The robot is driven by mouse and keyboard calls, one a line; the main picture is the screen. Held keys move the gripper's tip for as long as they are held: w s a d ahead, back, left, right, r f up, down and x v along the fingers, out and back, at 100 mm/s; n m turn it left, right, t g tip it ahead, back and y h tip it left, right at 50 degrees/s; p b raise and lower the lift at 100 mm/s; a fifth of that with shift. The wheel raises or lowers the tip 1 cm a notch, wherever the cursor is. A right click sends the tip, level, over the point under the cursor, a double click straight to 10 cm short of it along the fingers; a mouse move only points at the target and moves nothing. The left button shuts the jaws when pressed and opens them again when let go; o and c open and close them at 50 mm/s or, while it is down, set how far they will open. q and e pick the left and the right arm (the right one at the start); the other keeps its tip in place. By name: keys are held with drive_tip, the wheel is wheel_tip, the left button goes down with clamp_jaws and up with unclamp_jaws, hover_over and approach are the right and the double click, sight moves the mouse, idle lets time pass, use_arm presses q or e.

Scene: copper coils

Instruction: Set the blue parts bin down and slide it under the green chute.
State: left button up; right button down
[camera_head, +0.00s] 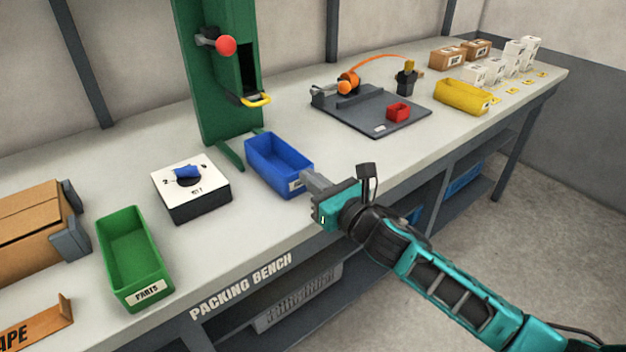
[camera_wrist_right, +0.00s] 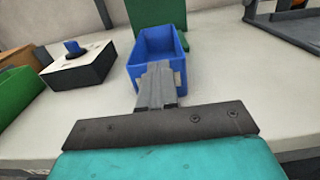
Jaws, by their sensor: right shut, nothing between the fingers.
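The blue parts bin (camera_head: 277,163) stands upright and empty on the bench, just in front of the base of the green chute (camera_head: 228,75). Its front label is partly hidden by my right gripper (camera_head: 308,179). My right gripper is shut with nothing between its fingers, its tips at the bin's front wall; I cannot tell if they touch. In the right wrist view the bin (camera_wrist_right: 157,45) lies straight ahead of the shut fingers (camera_wrist_right: 158,75), with part of the green chute (camera_wrist_right: 190,25) behind it. My left gripper is not in view.
A white box with a blue knob (camera_head: 191,187) stands left of the bin. A green parts bin (camera_head: 133,255) and a cardboard box (camera_head: 38,232) are further left. The bench front edge is close below my gripper.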

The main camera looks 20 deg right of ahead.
sight(290, 162)
drive_tip(key=shift+w, duration=0.1)
drive_tip(key=x, duration=0.6)
drive_tip(key=shift+w+b, duration=0.2)
drive_tip(key=shift+b, duration=0.2)
drive_tip(key=shift+w+a, duration=0.3)
drive_tip(key=shift+w, duration=0.3)
drive_tip(key=shift+s+d, duration=0.1)
